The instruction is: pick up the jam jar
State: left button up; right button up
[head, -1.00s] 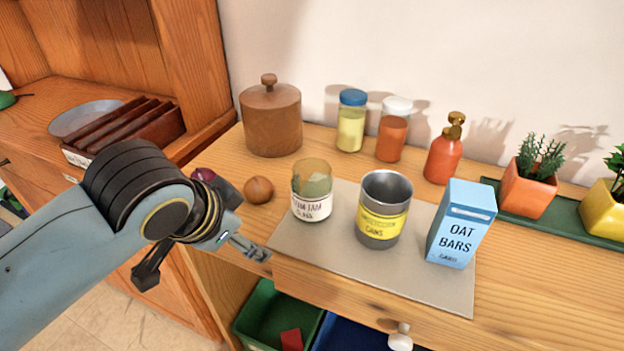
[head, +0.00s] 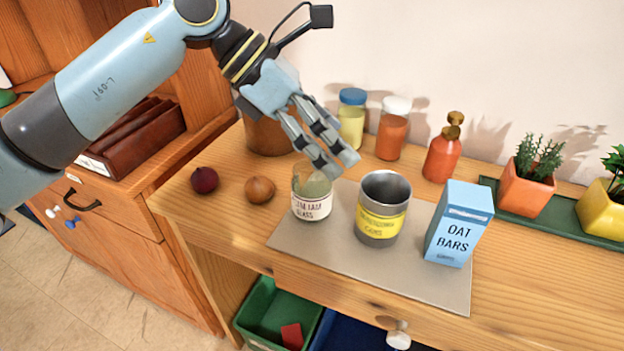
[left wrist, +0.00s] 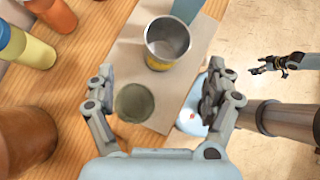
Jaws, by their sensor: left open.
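The jam jar (head: 311,206) is a glass jar with a white label, upright on the grey mat (head: 290,241) at its left end. Its round top also shows in the left wrist view (left wrist: 134,103). My left gripper (head: 336,165) is open and empty, its fingers pointing down above the jar's rim and partly hiding it. In the left wrist view the jar lies between the open fingers (left wrist: 161,78), nearer the left one. A dark gripper, apparently my right one (left wrist: 264,68), shows small at the right edge there, over the floor.
A metal tin with a yellow label (head: 380,222) stands close right of the jar, then a blue oat bars box (head: 459,225). An onion (head: 261,190) is left of the jar. A wooden canister (head: 265,136) and two lidded jars stand behind. The mat's front is clear.

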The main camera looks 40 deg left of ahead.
aim_at(295, 165)
pick_arm(q)
jog(key=a+f+y, duration=0.1)
jog(key=a+f, duration=0.1)
jog(key=a+f+g+y, duration=0.1)
jog(key=a+f, duration=0.1)
jog(key=a+f+y, duration=0.1)
jog(key=a+f, duration=0.1)
jog(key=f, duration=0.1)
jog(key=shift+s+f+m+g+y, duration=0.1)
jog(key=shift+s+m+g+y, duration=0.2)
jog(key=shift+g+y, duration=0.1)
jog(key=shift+d+p+x, duration=0.2)
jog(key=shift+p+x, duration=0.3)
jog(key=shift+x, duration=2.7)
jog(key=shift+s, duration=0.2)
jog(key=c, duration=1.3)
